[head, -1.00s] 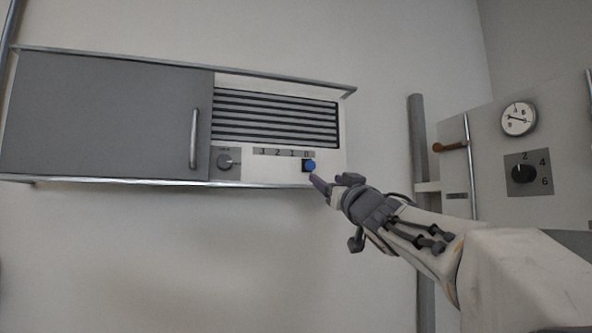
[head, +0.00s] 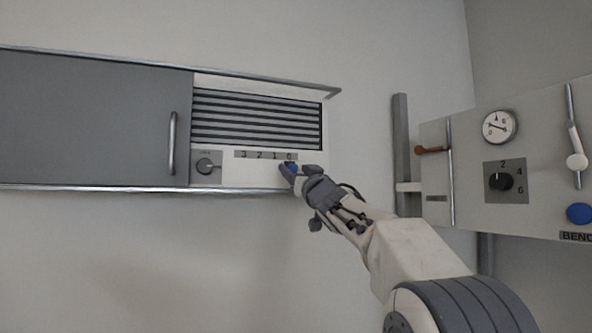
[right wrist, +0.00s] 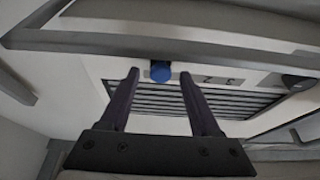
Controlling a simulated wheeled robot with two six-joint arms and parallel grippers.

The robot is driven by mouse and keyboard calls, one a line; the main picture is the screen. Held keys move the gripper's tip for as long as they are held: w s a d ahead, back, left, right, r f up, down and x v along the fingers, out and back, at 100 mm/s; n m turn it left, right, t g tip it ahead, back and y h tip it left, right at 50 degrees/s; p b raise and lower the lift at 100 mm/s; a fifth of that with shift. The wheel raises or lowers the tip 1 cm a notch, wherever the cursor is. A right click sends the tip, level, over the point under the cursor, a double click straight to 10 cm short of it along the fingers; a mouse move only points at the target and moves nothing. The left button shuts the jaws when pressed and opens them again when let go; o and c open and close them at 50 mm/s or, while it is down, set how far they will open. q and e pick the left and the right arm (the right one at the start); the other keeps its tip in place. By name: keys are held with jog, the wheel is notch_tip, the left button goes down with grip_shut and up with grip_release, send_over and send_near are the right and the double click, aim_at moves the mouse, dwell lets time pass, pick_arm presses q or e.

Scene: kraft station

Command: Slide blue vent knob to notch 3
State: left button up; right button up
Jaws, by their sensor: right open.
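The blue vent knob (head: 292,168) sits under the 0 mark, at the right end of the number strip (head: 266,155), which reads 3, 2, 1, 0 from left to right. My right gripper (head: 297,170) is at the knob and partly covers it in the head view. In the right wrist view the blue knob (right wrist: 160,71) shows between the tips of the two open fingers of my right gripper (right wrist: 159,76), with a gap on each side. How deep it lies between them I cannot tell. My left gripper is not in view.
The slatted vent (head: 256,118) is above the strip. A dial (head: 205,166) and a grey cabinet door (head: 90,120) lie to the left. A metal ledge (head: 120,188) runs below. A panel with a black knob (head: 501,181) and gauge (head: 498,126) stands right.

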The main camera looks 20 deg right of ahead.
grip_shut()
dwell(1.3)
